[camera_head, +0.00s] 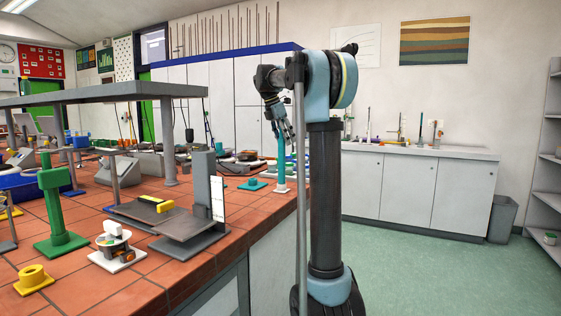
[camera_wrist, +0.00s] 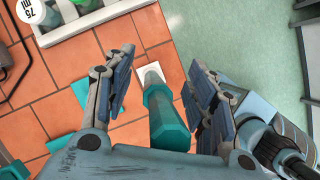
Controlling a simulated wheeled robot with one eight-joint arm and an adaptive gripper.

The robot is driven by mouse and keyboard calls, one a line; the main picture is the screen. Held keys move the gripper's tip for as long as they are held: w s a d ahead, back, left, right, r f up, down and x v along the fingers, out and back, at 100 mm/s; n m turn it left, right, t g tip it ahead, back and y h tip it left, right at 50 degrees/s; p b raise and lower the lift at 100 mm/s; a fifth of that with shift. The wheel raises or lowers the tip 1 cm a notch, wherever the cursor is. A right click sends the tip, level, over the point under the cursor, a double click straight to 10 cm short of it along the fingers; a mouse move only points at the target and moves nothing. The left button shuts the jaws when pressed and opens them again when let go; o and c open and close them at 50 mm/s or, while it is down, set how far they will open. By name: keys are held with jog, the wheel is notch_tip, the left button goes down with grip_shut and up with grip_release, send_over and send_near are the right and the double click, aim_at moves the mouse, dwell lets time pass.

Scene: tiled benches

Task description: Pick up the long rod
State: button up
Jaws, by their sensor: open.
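A teal upright rod (camera_head: 281,160), which looks like the long rod, stands on a small white base at the bench's right edge. In the wrist view the teal rod (camera_wrist: 163,115) is seen from above, with its white square base (camera_wrist: 174,74) beyond it. My gripper (camera_head: 286,132) is at the upper part of the rod. In the wrist view my gripper (camera_wrist: 158,82) is open, with one finger on each side of the rod and visible gaps between. The rod's near end is partly hidden by the gripper body.
A teal block on a flat base (camera_head: 253,184) stands left of the rod. A grey stand with a flat plate (camera_head: 190,232), a green post (camera_head: 56,205) and a raised grey shelf (camera_head: 110,92) occupy the tiled bench. Open green floor (camera_head: 410,265) lies to the right.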

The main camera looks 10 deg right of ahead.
grip_shut()
dwell(0.3)
